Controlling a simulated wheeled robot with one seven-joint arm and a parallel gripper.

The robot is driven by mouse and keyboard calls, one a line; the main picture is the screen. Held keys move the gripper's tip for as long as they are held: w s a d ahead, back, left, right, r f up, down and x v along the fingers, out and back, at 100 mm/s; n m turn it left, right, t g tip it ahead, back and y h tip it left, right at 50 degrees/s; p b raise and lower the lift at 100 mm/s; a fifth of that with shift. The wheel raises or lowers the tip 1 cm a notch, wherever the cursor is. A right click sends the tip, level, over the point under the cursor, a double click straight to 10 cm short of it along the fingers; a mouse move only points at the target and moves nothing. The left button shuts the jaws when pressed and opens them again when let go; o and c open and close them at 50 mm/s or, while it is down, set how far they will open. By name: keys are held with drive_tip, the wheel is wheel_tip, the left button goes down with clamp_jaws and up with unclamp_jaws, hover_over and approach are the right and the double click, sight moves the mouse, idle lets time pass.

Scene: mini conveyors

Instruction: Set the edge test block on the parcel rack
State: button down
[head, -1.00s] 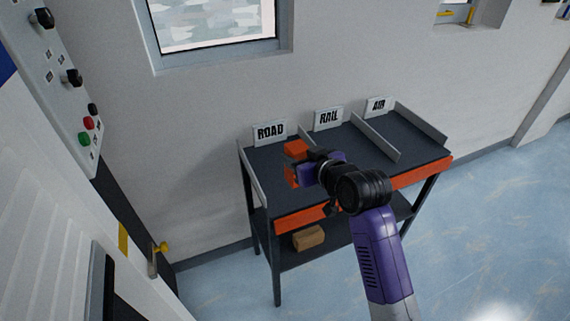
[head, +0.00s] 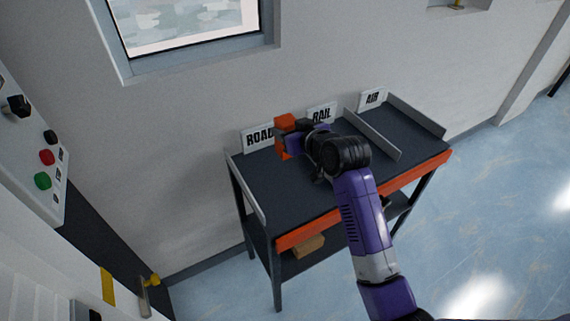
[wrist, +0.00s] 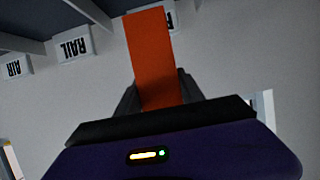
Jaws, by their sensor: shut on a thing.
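The edge test block is orange-red; in the head view the block (head: 286,122) stands out at the end of my arm, in front of the ROAD and RAIL signs. My gripper (wrist: 158,92) is shut on the block (wrist: 150,45), which stands up between the fingers in the wrist view. The parcel rack (head: 285,195) is a dark table with an orange front edge, with lanes marked ROAD (head: 257,139), RAIL (head: 321,115) and AIR (head: 371,97). The block appears above the rack's back part; its exact height over the top cannot be told. My arm hides part of the middle lane.
A divider (head: 373,135) separates lanes on the rack, and low walls bound its sides. A brown box (head: 306,246) lies on the lower shelf. The wall with a window (head: 190,25) is right behind. A control panel (head: 30,150) is at left. The front left of the rack top looks bare.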

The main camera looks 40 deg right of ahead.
wheel_tip(320, 180, down, 13)
drive_tip(key=shift+f, duration=0.1)
idle(0.4)
drive_tip(key=shift+f, duration=0.2)
drive_tip(key=c, duration=0.7)
unclamp_jaws()
